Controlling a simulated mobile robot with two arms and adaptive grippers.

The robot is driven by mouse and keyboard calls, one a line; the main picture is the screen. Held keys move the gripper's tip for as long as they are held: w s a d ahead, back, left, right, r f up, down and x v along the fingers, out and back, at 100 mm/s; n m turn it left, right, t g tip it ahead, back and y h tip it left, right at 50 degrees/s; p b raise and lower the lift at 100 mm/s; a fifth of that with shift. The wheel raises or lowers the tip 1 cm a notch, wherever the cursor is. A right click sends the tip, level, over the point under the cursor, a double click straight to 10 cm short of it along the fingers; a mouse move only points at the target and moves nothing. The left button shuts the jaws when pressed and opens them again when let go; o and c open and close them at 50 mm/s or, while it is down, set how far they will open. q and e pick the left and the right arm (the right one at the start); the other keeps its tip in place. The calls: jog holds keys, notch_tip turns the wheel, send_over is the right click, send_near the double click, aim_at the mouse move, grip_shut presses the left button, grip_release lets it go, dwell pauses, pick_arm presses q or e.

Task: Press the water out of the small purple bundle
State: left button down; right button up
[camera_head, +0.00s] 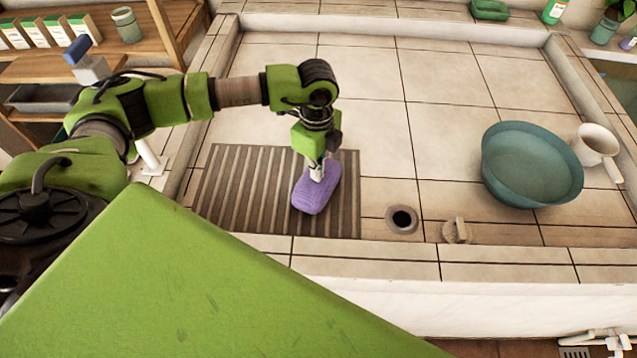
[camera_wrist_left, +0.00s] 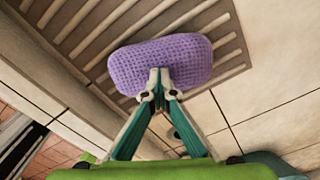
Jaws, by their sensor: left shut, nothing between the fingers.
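The small purple bundle (camera_head: 315,194) lies on the ribbed grey-brown draining board (camera_head: 245,190), near its right end. It is rounded, oblong and has a waffle-like texture. My left gripper (camera_head: 318,172) points down at the bundle with its fingers together. In the left wrist view the shut fingertips (camera_wrist_left: 160,72) meet over the middle of the bundle (camera_wrist_left: 190,58), with nothing between them. They appear to touch its surface, and the bundle sticks out on both sides. My right gripper is not in view.
Tiles behind the board are clear. A raised ledge (camera_head: 400,262) runs along the front.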

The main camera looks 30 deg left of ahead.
pick_arm(q)
jog(key=shift+s+f, duration=0.15)
jog(key=shift+s, duration=0.05)
jog(key=shift+w+r+p, duration=0.1)
jog(key=shift+r+p, duration=0.5)
jog(key=shift+r, duration=0.05)
notch_tip(320, 180, up, 7)
jog(key=p, duration=0.4)
jog(key=shift+w+f, duration=0.1)
